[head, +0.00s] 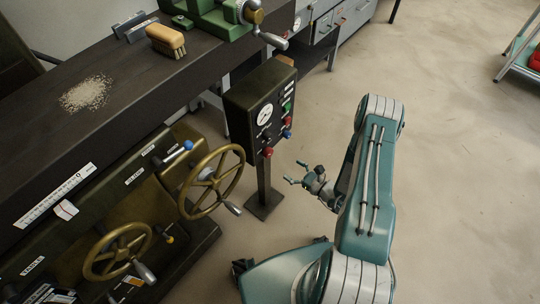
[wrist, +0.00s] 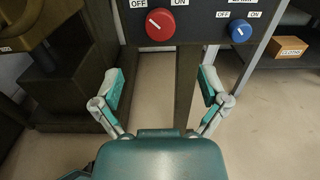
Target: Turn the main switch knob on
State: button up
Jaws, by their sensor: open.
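A large red knob (wrist: 160,24) sits on the lower part of a dark control panel (wrist: 202,20) between OFF and ON labels. Its white mark points up and left, toward OFF. Any name label above it is out of the wrist view. The red knob also shows at the panel's lower edge in the head view (head: 268,152). My gripper (wrist: 160,86) is open and empty, its two fingers spread below the red knob and apart from it. In the head view my gripper (head: 294,172) is to the right of the panel's post, clear of the panel.
A blue knob (wrist: 240,31), also marked OFF and ON, is right of the red knob. The panel has a round gauge (head: 265,114). A brass handwheel (head: 211,182) stands left of it. A small labelled box (wrist: 287,47) sits at right. Open floor lies right.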

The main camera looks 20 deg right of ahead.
aim_at(271, 154)
jog(key=x, duration=1.1)
jog(key=shift+d, duration=0.1)
jog(key=c, duration=1.2)
